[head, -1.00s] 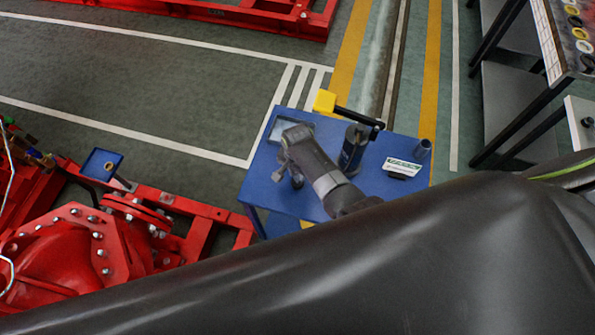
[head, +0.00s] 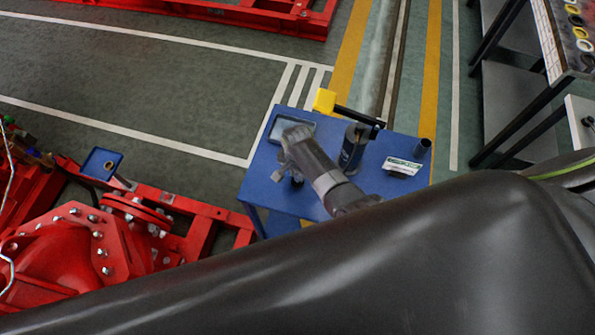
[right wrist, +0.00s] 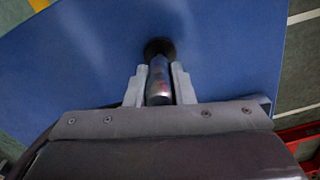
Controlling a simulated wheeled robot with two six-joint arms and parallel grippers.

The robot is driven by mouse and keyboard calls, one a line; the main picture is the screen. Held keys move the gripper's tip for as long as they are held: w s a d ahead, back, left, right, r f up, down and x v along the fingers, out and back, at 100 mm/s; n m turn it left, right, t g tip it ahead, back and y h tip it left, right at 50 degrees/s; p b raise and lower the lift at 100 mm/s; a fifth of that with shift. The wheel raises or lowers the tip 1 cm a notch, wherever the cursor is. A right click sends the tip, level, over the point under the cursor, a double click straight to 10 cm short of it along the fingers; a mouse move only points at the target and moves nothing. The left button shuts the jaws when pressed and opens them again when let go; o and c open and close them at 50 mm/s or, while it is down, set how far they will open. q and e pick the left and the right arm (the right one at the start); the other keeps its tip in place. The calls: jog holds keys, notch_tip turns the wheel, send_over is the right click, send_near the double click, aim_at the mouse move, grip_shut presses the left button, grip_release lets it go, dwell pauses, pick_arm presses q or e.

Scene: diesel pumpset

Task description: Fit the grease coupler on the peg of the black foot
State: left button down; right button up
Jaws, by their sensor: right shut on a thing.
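My right gripper (right wrist: 159,90) is shut on the grease coupler (right wrist: 159,82), a short shiny metal cylinder, in the right wrist view. The round black foot (right wrist: 157,46) shows on the blue table just beyond the coupler's far end. The coupler lines up with the foot and overlaps its near side in this view. I cannot tell whether they touch, and the peg is hidden. In the head view my right gripper (head: 287,176) is low over the left part of the table; coupler and foot are hard to make out there. My left gripper is not in view.
Red pump machinery (head: 60,245) stands at the left.

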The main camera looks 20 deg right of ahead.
jog(key=shift+f+b, duration=0.9)
jog(key=shift+f, duration=0.35)
jog(key=o, duration=1)
jog(key=shift+c, duration=0.2)
jog(key=shift+r, duration=0.55)
notch_tip(320, 180, up, 16)
jog(key=shift+r+p, duration=0.2)
jog(key=shift+p, duration=0.1)
